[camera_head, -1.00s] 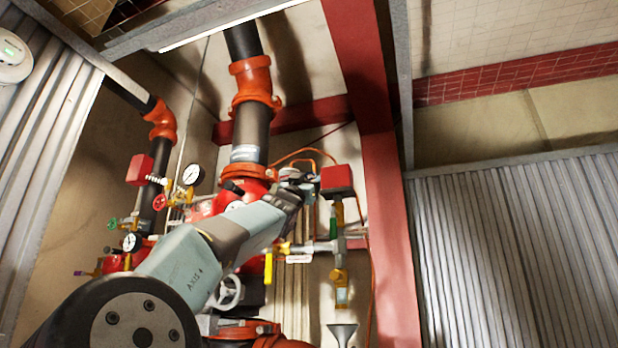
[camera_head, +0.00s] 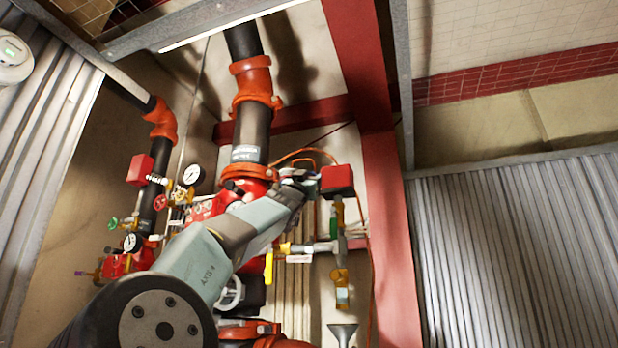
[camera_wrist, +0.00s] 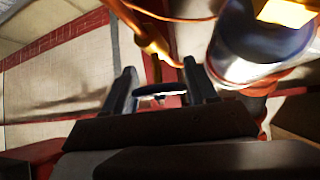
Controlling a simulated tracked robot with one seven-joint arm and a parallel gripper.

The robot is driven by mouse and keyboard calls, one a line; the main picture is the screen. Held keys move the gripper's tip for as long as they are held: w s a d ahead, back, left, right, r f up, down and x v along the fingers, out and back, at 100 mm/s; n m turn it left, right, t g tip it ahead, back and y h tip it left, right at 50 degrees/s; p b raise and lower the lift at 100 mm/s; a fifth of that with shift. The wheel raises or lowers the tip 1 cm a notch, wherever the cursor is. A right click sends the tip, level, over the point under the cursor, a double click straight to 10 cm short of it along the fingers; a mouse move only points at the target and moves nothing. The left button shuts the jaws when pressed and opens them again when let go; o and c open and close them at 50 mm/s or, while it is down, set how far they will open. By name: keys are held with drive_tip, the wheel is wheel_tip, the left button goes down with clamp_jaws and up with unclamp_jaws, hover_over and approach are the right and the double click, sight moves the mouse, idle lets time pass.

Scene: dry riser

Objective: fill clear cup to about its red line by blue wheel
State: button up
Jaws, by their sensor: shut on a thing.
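In the wrist view my gripper (camera_wrist: 162,82) has its two dark fingers on either side of a thin, dark wheel-like piece (camera_wrist: 158,90), and it is shut on it. The piece is in shadow, so I cannot tell whether it is blue. In the head view my forearm covers the middle of the pipework, and its far end is close to the pipes left of the red box; the fingers cannot be made out there. I cannot make out a clear cup or its red line in either view.
A red box (camera_head: 337,180) sits above a brass fitting with a pale window (camera_head: 341,295). A grey funnel (camera_head: 342,331) is below it. A yellow lever (camera_head: 268,268) hangs left of these. A red column (camera_head: 386,230) and a corrugated panel (camera_head: 510,250) stand right.

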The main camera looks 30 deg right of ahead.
drive_tip(key=shift+c, duration=0.5)
drive_tip(key=shift+a+n+t+y, duration=0.1)
drive_tip(key=shift+n+t+y, duration=1.4)
drive_tip(key=shift+n+t, duration=0.75)
drive_tip(key=o, duration=0.7)
drive_tip(key=shift+g, duration=0.25)
drive_tip(key=shift+v, duration=3.75)
drive_tip(key=shift+w+f, duration=0.1)
drive_tip(key=shift+w, duration=0.05)
